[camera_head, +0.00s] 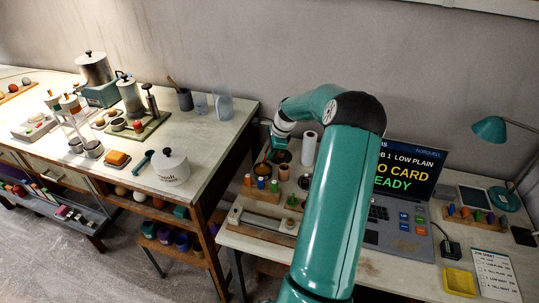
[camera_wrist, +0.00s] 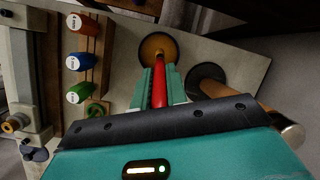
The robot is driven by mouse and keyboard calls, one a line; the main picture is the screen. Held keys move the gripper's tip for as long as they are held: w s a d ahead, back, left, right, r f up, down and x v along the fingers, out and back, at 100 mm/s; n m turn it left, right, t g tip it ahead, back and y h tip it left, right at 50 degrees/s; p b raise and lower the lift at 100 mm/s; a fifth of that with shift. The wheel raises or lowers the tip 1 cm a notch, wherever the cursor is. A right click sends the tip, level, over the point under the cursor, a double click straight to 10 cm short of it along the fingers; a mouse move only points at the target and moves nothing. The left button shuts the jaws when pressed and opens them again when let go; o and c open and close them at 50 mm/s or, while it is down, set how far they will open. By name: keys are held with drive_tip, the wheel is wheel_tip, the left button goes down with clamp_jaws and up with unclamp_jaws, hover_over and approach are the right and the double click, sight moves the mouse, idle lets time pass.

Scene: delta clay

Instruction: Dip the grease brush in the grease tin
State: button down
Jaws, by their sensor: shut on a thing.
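My gripper (camera_wrist: 160,88) is shut on the red handle of the grease brush (camera_wrist: 159,90), which lies between its two teal fingers in the wrist view. The brush's far end points at the grease tin (camera_wrist: 174,43), a round dark-rimmed tin with amber grease inside. The tip overlaps the tin's opening; I cannot tell whether it touches the grease. In the head view my gripper (camera_head: 279,141) is small at the arm's end, above the back left of the right bench. The tin (camera_head: 262,169) shows below it there. The brush cannot be made out in that view.
A wooden rack of numbered coloured pegs (camera_wrist: 80,62) stands beside the tin. A brown cylinder with a dark end (camera_wrist: 208,80) is close on the other side. A white roll (camera_head: 309,148) and a display (camera_head: 408,170) stand on the right bench. A gap separates the benches.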

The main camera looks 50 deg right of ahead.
drive_tip(key=shift+r, duration=2.6)
